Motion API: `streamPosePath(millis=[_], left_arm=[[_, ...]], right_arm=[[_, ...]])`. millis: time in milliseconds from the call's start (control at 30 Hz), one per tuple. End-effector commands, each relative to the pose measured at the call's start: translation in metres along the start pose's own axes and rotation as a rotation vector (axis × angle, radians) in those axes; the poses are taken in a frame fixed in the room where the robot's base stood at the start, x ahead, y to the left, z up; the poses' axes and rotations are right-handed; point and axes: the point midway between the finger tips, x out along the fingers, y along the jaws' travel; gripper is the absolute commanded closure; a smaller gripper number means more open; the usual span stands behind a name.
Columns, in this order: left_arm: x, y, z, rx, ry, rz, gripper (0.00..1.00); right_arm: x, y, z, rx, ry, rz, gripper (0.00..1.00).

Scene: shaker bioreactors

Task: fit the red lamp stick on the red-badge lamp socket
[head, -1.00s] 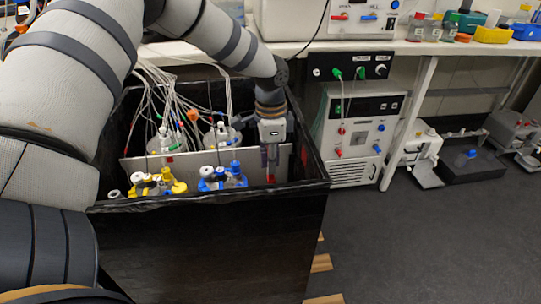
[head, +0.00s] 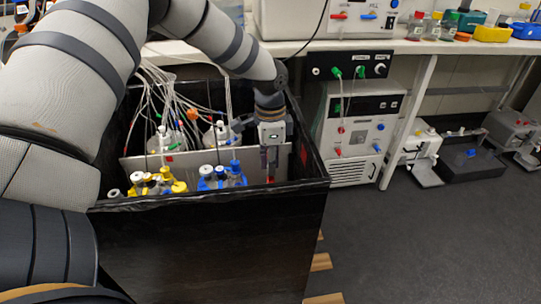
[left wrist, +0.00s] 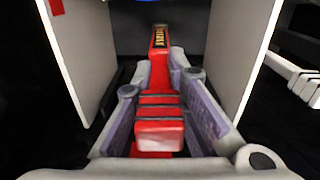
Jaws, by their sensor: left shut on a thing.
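My left gripper (head: 269,160) points down inside the right part of the black box (head: 215,240), in front of a grey upright panel (head: 252,158). It is shut on the red lamp stick (head: 271,179), whose red end shows just below the fingers. In the left wrist view the red lamp stick (left wrist: 160,75) lies between the two grey fingers, with a dark, yellow-lettered label near its far end. A red badge (left wrist: 57,6) shows on a pale panel at the upper left there. I cannot make out the socket. My right gripper is not in view.
Yellow-capped (head: 158,183) and blue-capped (head: 222,178) vessels stand in the box left of the gripper. Tubes and cables hang behind them. The box's right wall (head: 308,155) is close to the gripper. A white cabinet (head: 357,133) stands beyond it.

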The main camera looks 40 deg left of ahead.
Motion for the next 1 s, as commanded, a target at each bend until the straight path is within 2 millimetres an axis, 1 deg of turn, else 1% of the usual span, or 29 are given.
streamPosePath(millis=[567,1000], left_arm=[[0.0019,-0.0001,0.0,0.0,0.0,0.0,1.0],[0.008,-0.0003,-0.0001,0.0,0.0,-0.001,1.0]], right_arm=[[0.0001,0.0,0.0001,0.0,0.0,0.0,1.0],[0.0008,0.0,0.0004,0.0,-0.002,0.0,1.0]])
